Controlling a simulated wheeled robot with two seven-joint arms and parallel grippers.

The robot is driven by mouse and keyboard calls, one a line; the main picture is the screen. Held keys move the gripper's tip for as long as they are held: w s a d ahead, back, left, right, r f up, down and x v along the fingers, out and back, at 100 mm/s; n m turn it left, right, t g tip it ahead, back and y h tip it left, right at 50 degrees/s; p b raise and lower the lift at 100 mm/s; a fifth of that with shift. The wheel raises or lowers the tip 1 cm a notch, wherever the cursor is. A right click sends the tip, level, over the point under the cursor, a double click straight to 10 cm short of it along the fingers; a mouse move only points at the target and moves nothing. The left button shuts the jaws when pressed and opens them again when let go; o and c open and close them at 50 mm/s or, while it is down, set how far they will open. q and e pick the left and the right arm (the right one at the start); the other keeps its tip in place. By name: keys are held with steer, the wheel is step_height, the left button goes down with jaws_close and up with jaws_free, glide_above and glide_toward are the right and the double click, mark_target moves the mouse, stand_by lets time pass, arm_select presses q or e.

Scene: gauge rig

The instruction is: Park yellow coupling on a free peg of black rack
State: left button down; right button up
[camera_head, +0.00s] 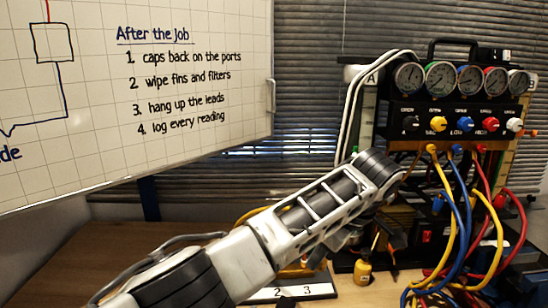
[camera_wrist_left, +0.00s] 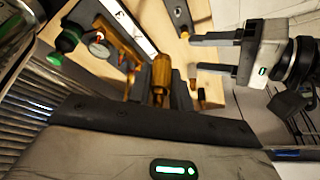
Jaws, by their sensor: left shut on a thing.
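My left arm crosses the head view from the lower left, and its gripper (camera_head: 350,235) is partly hidden beneath the forearm. In the left wrist view the yellow coupling (camera_wrist_left: 160,75) stands out beyond the palm with its narrow neck towards me; my left gripper is shut on it. A yellow coupling body (camera_head: 362,272) shows low in the head view, below the gripper. My right gripper (camera_wrist_left: 215,53) is open and empty at the upper right of the left wrist view. I cannot clearly make out the black rack or its free pegs.
The gauge panel (camera_head: 460,100) stands at the right. Yellow, blue and red hoses (camera_head: 465,230) hang from it and crowd the lower right. A numbered white plate (camera_head: 300,291) lies on the wooden table (camera_head: 60,255), which is clear at the left. A whiteboard (camera_head: 200,110) is behind.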

arm_select(q)
steer(key=shift+d, duration=0.25)
arm_select(e)
steer(key=shift+d, duration=0.3)
arm_select(q)
step_height(320, 180, down, 18)
steer(key=b, duration=1)
steer(key=shift+d+r+b, duration=0.1)
steer(key=shift+b, duration=0.3)
arm_select(e)
step_height(320, 180, down, 11)
steer(key=shift+r, duration=0.15)
arm_select(q)
steer(key=shift+r, duration=0.1)
arm_select(e)
steer(key=shift+r, duration=0.2)
